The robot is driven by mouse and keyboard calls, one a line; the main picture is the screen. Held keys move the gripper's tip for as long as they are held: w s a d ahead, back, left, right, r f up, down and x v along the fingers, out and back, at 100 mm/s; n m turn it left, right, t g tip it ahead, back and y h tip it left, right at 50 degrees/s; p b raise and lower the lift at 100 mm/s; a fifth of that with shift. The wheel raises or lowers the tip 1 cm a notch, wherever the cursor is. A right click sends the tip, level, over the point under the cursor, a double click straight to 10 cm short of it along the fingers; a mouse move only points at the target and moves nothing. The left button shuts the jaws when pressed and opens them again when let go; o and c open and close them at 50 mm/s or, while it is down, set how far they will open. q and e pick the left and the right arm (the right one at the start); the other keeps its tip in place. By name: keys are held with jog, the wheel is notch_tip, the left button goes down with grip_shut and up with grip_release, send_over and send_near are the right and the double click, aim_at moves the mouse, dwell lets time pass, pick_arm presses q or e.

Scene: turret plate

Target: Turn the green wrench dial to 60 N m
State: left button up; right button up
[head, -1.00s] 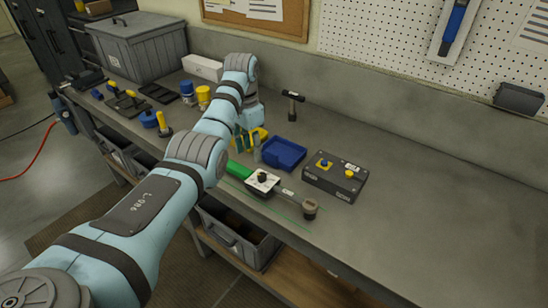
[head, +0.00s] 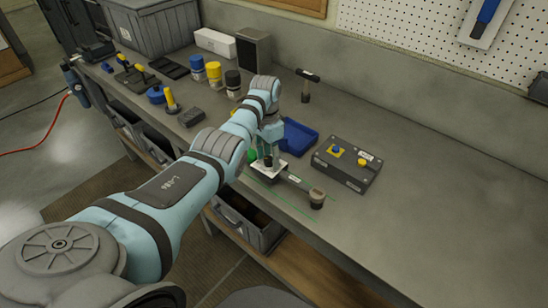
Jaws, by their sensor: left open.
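The torque wrench lies on the bench near its front edge. Its white dial plate (head: 279,174) has a black knob (head: 268,161) on it, and its shaft runs right to a round brown head (head: 317,198). Only a bit of its green handle (head: 251,155) shows beside my arm. My left gripper (head: 268,158) points down over the dial, open, with its fingers around or just above the knob. I cannot tell whether they touch it. The dial's reading is too small to make out. My right gripper is not in view.
A blue tray (head: 299,137) sits just behind the wrench, and a dark box with blue and yellow buttons (head: 347,163) stands to its right. A hammer (head: 307,86) stands behind. Several yellow and blue items are at the left. The bench's right side is clear.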

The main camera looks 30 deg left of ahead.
pick_arm(q)
jog(key=shift+w+a+f, duration=0.1)
jog(key=shift+w+f, duration=0.05)
jog(key=shift+s+r, duration=0.35)
jog(key=shift+s, duration=0.15)
jog(key=c, duration=0.5)
grip_shut()
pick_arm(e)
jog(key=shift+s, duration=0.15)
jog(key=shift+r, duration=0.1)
